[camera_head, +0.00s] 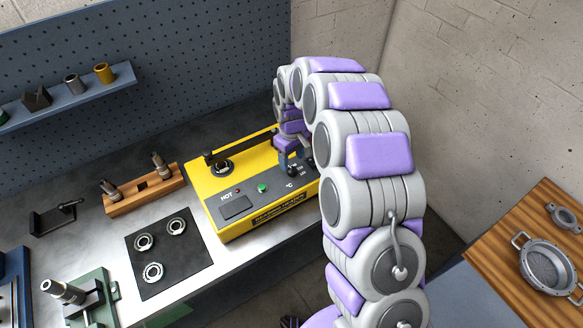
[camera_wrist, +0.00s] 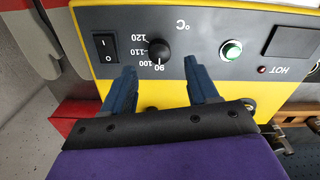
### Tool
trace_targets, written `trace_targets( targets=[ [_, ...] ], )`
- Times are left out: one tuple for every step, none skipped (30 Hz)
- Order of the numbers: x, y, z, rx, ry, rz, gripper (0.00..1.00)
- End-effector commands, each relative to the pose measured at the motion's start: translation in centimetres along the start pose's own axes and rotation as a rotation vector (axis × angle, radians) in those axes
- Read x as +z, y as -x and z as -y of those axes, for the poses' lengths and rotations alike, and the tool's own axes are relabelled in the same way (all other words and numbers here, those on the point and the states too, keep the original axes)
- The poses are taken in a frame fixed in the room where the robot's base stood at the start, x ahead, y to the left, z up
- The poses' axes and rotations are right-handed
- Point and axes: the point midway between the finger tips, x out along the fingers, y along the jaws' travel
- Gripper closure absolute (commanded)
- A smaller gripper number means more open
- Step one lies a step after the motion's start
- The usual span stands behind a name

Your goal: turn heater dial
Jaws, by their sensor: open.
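The yellow heater (camera_head: 236,223) stands on the bench, with a dark grey top panel. Its black dial (camera_wrist: 159,52) shows in the wrist view, with marks 90, 100, 110 and 120 beside it and a °C sign. My gripper (camera_wrist: 163,82) is open, its two blue fingers pointing toward the panel. The dial lies just beyond the fingertips and between their lines, apparently not gripped. In the head view my gripper (camera_head: 289,168) is over the right end of the heater, partly hidden by my arm. The dial is hard to make out there.
A black rocker switch (camera_wrist: 105,47) is left of the dial in the wrist view, and a green button (camera_wrist: 231,50) is right. A black mat (camera_head: 173,277) with metal rings and a wooden block (camera_head: 130,204) lie left of the heater. A wooden table (camera_head: 497,257) is at right.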

Motion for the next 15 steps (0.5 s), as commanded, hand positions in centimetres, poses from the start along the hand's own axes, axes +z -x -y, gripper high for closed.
trace_targets(
  targets=[
    [0.1,-1.1,0.0,-0.002,0.0,0.003,0.41],
    [0.1,-1.6,0.0,-0.002,0.0,0.003,0.41],
    [0.0,-2.2,0.0,-0.001,0.0,0.001,0.41],
    [0.0,-2.7,0.0,0.0,0.0,0.0,0.41],
    [0.0,-3.1,0.0,0.0,0.0,0.0,0.41],
    [0.0,-3.7,0.0,0.0,0.0,0.001,0.41],
    [0.0,-4.0,0.0,0.0,0.0,0.002,0.41],
    [0.0,-4.4,0.0,0.0,0.0,0.002,0.41],
    [0.0,-4.7,0.0,0.0,0.0,0.003,0.41],
    [0.0,-4.9,0.0,0.0,0.0,0.003,0.41],
    [0.0,-5.1,0.0,0.0,0.0,0.002,0.41],
    [0.0,-5.3,0.0,0.0,0.0,0.002,0.41],
    [0.0,-5.3,0.0,0.0,0.0,0.002,0.41],
    [0.0,-5.4,0.0,0.001,0.0,0.001,0.41],
    [0.0,-5.5,0.0,0.001,0.0,0.001,0.41]
  ],
)
